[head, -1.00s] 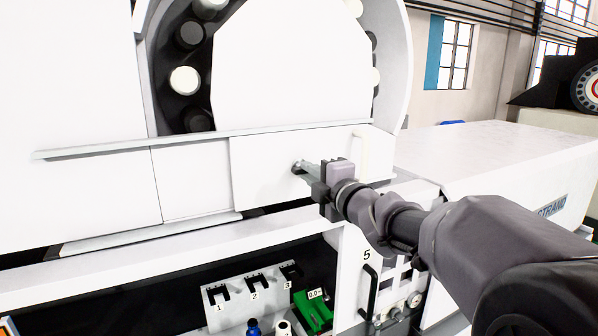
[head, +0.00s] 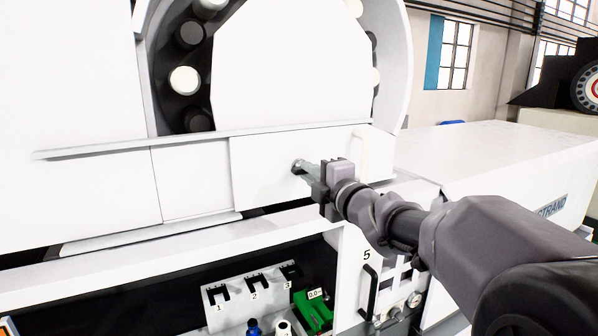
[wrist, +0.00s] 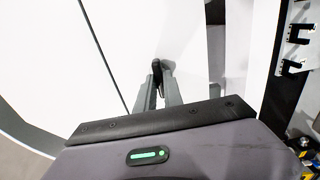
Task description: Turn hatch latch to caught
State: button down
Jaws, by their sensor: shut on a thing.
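The hatch latch (head: 298,166) is a small dark knob on the white hatch panel (head: 262,178), below the wheel opening. My gripper (head: 304,170) has its fingers at the latch, coming from the right. In the wrist view my gripper (wrist: 158,92) is shut on the latch (wrist: 157,68), whose dark end sticks out past the fingertips. Much of the latch is hidden by the fingers, and I cannot tell its exact angle.
A white upright handle (head: 361,156) stands on the panel just right of my gripper. A ledge (head: 190,142) runs above the panel. Below are a numbered rack (head: 250,290), a green block (head: 314,314) and a black handle (head: 370,292).

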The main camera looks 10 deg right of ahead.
jog(key=shift+n+b, duration=2.3)
jog(key=n+b, duration=0.3)
jog(key=n, duration=0.1)
jog(key=shift+n+b, duration=0.3)
jog(key=shift+b, duration=0.05)
